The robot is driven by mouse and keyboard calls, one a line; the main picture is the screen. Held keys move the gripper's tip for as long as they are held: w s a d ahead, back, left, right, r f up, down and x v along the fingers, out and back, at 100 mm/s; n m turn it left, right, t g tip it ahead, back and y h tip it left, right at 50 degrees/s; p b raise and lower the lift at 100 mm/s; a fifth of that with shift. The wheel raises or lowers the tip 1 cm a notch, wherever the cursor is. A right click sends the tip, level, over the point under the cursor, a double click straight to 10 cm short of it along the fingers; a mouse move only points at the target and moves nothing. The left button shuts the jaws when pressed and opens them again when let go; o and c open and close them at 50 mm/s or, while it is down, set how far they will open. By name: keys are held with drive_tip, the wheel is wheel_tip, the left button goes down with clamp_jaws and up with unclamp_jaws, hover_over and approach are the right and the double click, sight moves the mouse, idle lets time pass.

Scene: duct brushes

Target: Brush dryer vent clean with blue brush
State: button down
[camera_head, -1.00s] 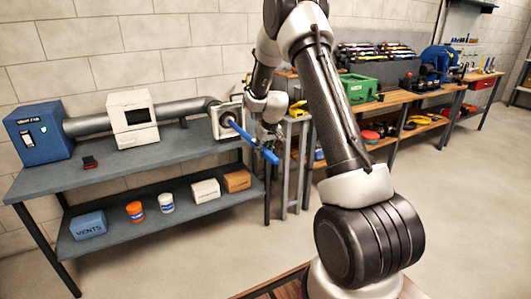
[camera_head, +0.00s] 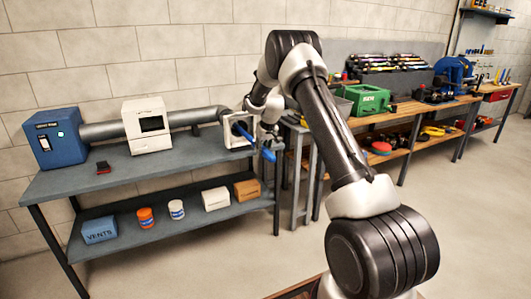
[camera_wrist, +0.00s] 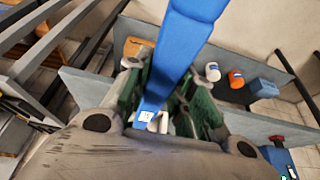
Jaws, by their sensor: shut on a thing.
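The blue brush shows in the head view as a blue rod (camera_head: 242,132) at the vent opening and a blue handle end (camera_head: 268,155) below my gripper (camera_head: 268,142). In the wrist view its wide blue handle (camera_wrist: 180,45) runs up from between my fingers (camera_wrist: 160,108), which are shut on it. The dryer vent's square pale frame (camera_head: 228,136) ends the grey duct (camera_head: 190,117) on the bench's right. The rod appears to reach into the opening. The bristles are hidden, and my gripper partly covers the brush and frame.
A blue unit (camera_head: 52,146) with a green light and a white box (camera_head: 147,137) stand along the duct on the grey bench (camera_head: 95,181). A small red and black item (camera_head: 103,168) lies in front. Boxes and tubs fill the lower shelf. Further benches with tools stand at right.

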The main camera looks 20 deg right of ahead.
sight(254, 140)
drive_tip(key=shift+w+a, duration=0.15)
drive_tip(key=shift+w, duration=4.4)
drive_tip(key=s+d, duration=0.1)
drive_tip(key=s, duration=3.6)
drive_tip(key=shift+s+d, duration=0.15)
drive_tip(key=shift+s, duration=0.1)
